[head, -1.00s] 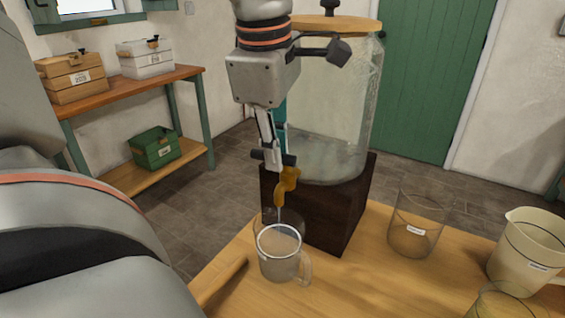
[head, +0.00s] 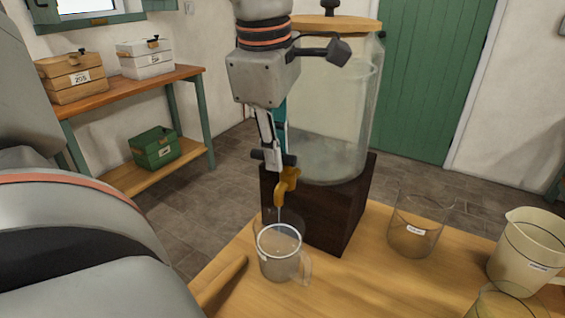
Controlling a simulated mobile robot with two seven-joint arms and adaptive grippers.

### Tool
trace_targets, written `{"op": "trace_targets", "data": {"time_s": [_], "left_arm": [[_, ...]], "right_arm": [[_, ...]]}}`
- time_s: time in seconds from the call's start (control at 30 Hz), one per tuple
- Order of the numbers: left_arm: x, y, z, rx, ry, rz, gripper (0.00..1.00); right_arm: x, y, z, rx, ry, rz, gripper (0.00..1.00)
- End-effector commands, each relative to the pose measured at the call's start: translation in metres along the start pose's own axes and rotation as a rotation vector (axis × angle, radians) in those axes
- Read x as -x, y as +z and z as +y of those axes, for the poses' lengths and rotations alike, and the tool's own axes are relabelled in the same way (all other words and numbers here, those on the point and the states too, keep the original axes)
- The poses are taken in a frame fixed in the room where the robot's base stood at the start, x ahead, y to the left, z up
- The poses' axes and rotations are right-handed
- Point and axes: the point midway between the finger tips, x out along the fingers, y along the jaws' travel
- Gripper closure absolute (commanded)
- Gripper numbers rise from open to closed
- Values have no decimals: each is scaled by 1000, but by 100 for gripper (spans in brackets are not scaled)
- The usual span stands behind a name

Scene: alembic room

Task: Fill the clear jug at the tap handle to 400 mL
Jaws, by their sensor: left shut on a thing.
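The clear jug (head: 281,262) stands upright on the table under the spout, with its handle to the right. It holds some greyish liquid, and a thin stream runs down into it. The yellow tap (head: 285,187) is on the front of a dark wooden block (head: 325,212) that bears a large glass vessel (head: 332,125) with a wooden lid. My left gripper (head: 272,158) is above the tap, shut on the tap handle, which its fingers mostly hide. The jug's scale cannot be read. My right gripper is not in view.
A clear beaker (head: 416,230) and a cream jug (head: 528,253) stand on the table (head: 365,272) at the right. Another glass rim (head: 505,302) shows at the bottom right. A wooden rod-like handle (head: 222,282) lies left of the jug. A shelf with boxes is behind.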

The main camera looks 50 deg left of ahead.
Motion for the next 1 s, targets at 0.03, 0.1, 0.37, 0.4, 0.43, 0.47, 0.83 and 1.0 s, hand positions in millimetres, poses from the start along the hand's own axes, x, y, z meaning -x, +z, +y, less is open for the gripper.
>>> {"op": "trace_targets", "data": {"time_s": [0.03, 0.1, 0.37, 0.4, 0.43, 0.47, 0.83, 1.0], "left_arm": [[3, 1, 4, 0, 14, -7, 100], [3, 1, 4, 0, 14, -7, 100], [5, 1, 5, -53, 15, -20, 100], [5, 1, 5, -74, 15, -23, 100], [5, 1, 5, -88, 16, -26, 100], [5, 1, 6, -104, 16, -29, 100], [3, 1, 8, -218, 16, -49, 100], [2, 1, 8, -219, 16, -48, 100]], "right_arm": [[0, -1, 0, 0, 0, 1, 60], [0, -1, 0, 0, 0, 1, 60], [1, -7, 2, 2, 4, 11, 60], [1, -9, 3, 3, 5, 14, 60], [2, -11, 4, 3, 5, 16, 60], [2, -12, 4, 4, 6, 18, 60], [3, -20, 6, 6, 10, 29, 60], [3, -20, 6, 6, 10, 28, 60]]}}
